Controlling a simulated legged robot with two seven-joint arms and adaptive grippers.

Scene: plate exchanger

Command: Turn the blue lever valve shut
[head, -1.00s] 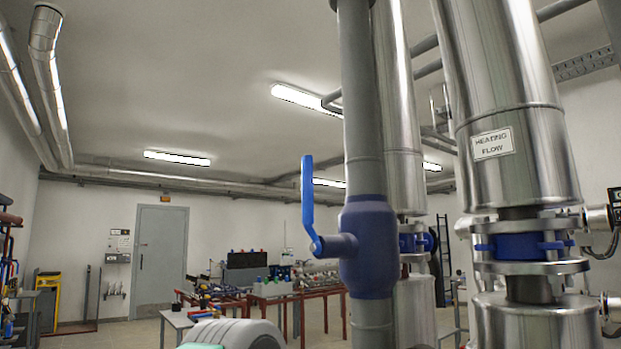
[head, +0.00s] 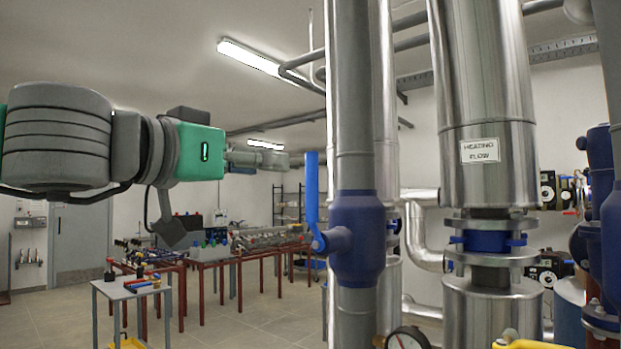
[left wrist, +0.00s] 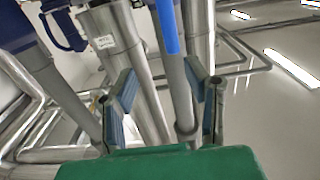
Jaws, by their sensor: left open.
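The blue lever (head: 312,200) stands upright on the left side of the blue valve body (head: 357,237), which sits on a vertical grey pipe. My left gripper (head: 286,160) reaches in from the left in the head view, its fingertips just left of the lever's upper end. In the left wrist view the left gripper (left wrist: 160,82) has its two fingers spread and empty. The lever (left wrist: 167,28) shows there beyond the fingertips, between the fingers in the picture. Contact with it is not visible. My right gripper is not in view.
Large steel pipes, one with a "HEATING FLOW" label (head: 480,150), stand right of the valve. A gauge (head: 406,338) is at the bottom. A small table (head: 130,290) and red-legged benches are further back. The space left of the lever holds my arm.

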